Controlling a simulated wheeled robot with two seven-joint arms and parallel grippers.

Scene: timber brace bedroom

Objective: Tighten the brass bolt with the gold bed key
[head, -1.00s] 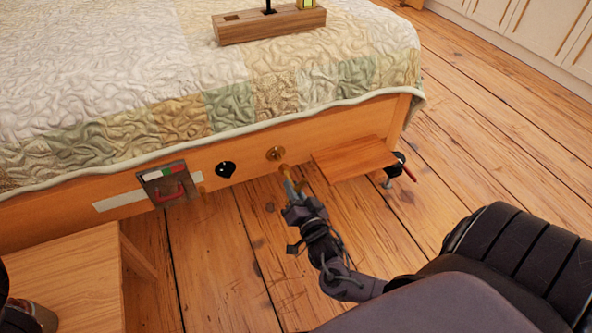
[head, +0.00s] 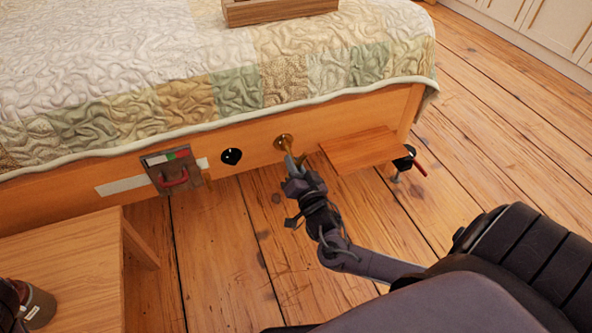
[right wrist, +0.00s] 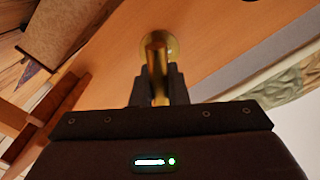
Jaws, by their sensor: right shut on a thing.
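The brass bolt (head: 284,141) sits in a round brass plate on the wooden bed rail; its plate (right wrist: 171,46) also shows in the right wrist view. My right gripper (head: 291,163) is shut on the gold bed key (right wrist: 156,62). The fingers hide part of the key. My left gripper is not in view.
A black fitting (head: 231,156) and a panel with a red handle (head: 173,172) are on the rail to the left. A wooden shelf (head: 361,149) with a clamp (head: 404,163) juts out at right. A wooden block (head: 280,10) lies on the quilt. A small table (head: 75,262) stands at lower left.

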